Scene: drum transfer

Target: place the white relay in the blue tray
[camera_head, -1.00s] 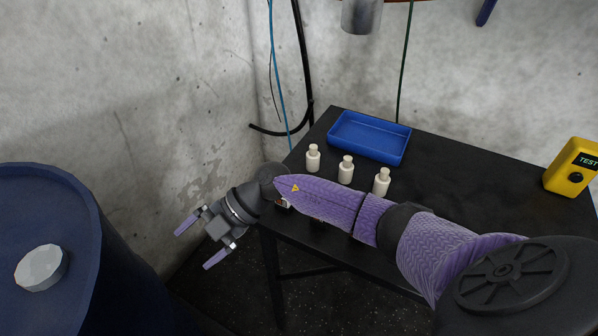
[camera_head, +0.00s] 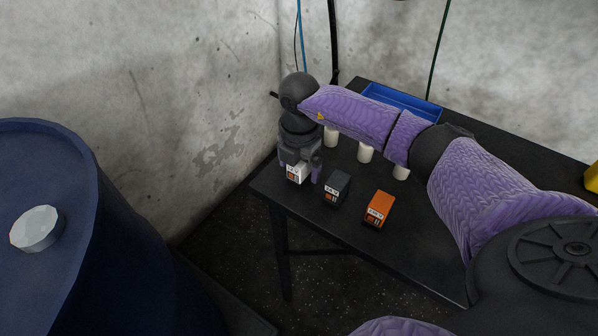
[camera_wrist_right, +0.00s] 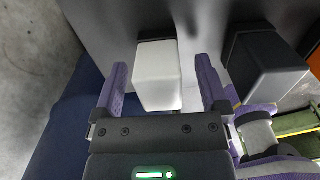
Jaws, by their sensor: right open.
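The white relay (camera_head: 296,174) stands at the near left corner of the black table. My right gripper (camera_head: 301,172) reaches down over it from above, and its purple fingers stand on either side of the relay. In the right wrist view the white relay (camera_wrist_right: 157,76) lies between the two open fingers (camera_wrist_right: 160,90), with a gap visible on each side. The blue tray (camera_head: 404,102) is at the back of the table, partly hidden behind my right arm. My left gripper is not in view.
A dark grey relay (camera_head: 336,188) and an orange relay (camera_head: 378,210) stand to the right of the white one. Several white bottles (camera_head: 365,153) stand behind, partly covered by my arm. A blue drum (camera_head: 120,230) is at left. A yellow tester (camera_head: 592,178) is at the right edge.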

